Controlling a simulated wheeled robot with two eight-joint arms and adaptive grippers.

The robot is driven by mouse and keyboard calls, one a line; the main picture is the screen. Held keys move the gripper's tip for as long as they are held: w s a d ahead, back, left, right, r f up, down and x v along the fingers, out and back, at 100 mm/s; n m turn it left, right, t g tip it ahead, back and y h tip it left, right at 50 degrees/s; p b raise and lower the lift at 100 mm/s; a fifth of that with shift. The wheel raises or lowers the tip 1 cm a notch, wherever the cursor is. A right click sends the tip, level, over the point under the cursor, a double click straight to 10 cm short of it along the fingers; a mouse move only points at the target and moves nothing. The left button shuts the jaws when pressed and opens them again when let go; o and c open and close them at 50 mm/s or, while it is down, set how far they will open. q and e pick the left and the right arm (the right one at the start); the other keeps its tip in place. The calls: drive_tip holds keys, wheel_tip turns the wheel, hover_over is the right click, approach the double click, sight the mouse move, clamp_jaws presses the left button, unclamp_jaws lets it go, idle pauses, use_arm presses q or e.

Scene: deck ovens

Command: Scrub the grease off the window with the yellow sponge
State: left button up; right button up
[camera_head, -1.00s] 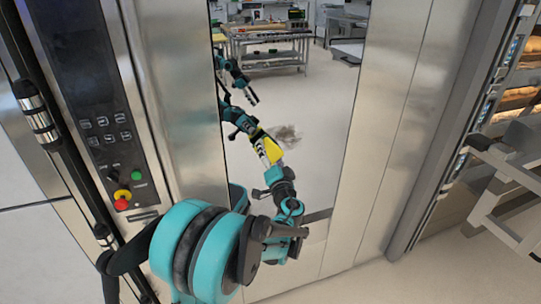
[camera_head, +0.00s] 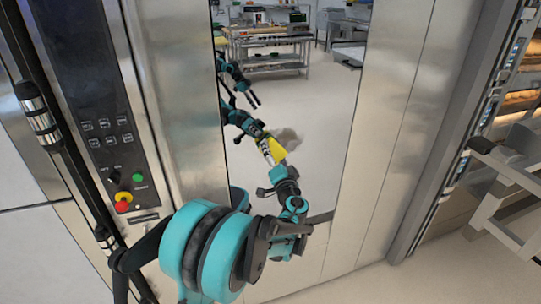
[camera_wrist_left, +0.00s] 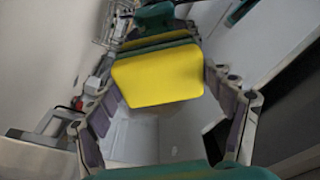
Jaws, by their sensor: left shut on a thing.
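The yellow sponge (camera_head: 273,150) is at the tall, mirror-like window (camera_head: 315,150) of the oven door. My left gripper (camera_head: 280,165), at the end of the arm from below, is shut on the sponge. In the left wrist view the sponge (camera_wrist_left: 158,76) sits between the two finger linkages (camera_wrist_left: 165,95), its broad yellow face showing. A dark, blurry grease smudge (camera_head: 289,137) shows on the window just above and right of the sponge, partly covered. Whether the sponge touches the glass is hard to tell. My right gripper shows only as a reflection.
A control panel (camera_head: 105,130) with a red-yellow knob is left of the window, beside a long black door handle (camera_head: 50,140). A metal rack (camera_head: 505,200) stands at the right. The table and second arm inside the window look like reflections.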

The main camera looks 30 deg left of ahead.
sight(304, 141)
use_arm(q)
drive_tip(key=shift+w+d+b, duration=0.1)
drive_tip(key=shift+w+d, duration=1.2)
drive_tip(key=shift+w, duration=0.3)
drive_tip(key=shift+w+d+b, duration=0.15)
drive_tip(key=shift+w+d, duration=1.2)
drive_tip(key=shift+w, duration=0.2)
drive_tip(key=shift+w+d+b, duration=0.1)
drive_tip(key=shift+w+d, duration=1.2)
drive_tip(key=shift+w, duration=0.3)
drive_tip(key=shift+s, duration=0.1)
